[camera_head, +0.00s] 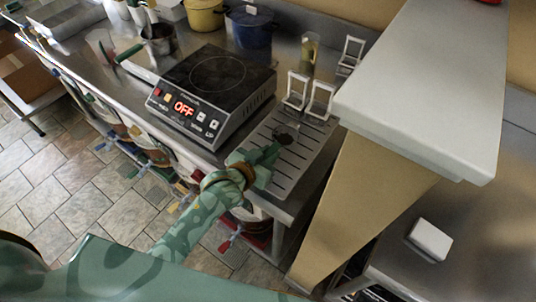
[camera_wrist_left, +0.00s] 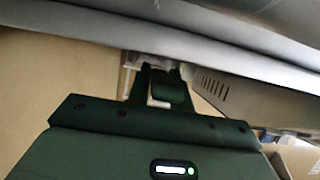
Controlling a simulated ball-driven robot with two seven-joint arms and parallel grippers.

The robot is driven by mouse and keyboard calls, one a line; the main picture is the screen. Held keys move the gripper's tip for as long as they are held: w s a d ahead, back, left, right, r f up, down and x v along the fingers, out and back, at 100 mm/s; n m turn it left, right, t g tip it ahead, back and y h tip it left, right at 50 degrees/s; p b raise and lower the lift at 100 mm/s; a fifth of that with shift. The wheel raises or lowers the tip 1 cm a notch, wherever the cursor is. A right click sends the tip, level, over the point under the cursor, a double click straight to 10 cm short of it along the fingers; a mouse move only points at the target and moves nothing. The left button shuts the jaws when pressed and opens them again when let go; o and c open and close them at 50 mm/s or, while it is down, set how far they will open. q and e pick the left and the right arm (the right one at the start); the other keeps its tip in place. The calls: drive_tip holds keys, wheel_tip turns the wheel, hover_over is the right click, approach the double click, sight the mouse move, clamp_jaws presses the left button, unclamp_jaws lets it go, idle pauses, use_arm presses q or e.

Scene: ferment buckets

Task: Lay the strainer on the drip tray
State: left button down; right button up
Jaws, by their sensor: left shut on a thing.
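The drip tray (camera_head: 293,178) is a grey metal plate with dark slots, set in the counter to the right of the hot plate. The strainer (camera_head: 286,134), a small dark round mesh, shows over the tray's upper part. My left gripper (camera_head: 272,153) is at the tray's left side, shut on the strainer. I cannot tell whether the strainer touches the tray. In the left wrist view, the gripper's dark fingers (camera_wrist_left: 165,87) are close together near the counter edge, and the strainer's mesh is not clear there. My right gripper is not in view.
The hot plate (camera_head: 217,88) reads OFF. White frames (camera_head: 296,92) stand at the tray's far end, near a tall glass (camera_head: 309,52). A blue pot (camera_head: 250,30) is behind. A thick grey shelf (camera_head: 425,85) overhangs at right. Buckets hang or stand below the counter's front edge.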

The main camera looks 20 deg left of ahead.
use_arm(q)
drive_tip(key=c, duration=1.3)
unclamp_jaws()
drive_tip(key=shift+o, duration=0.2)
drive_tip(key=shift+s+r, duration=0.1)
drive_tip(key=shift+r, duration=0.05)
drive_tip(key=p+v, duration=0.3)
drive_tip(key=v, duration=0.8)
drive_tip(key=shift+s+a+r, duration=0.1)
drive_tip(key=shift+s+r, duration=0.1)
drive_tip(key=shift+s, duration=0.15)
drive_tip(key=shift+a, duration=0.1)
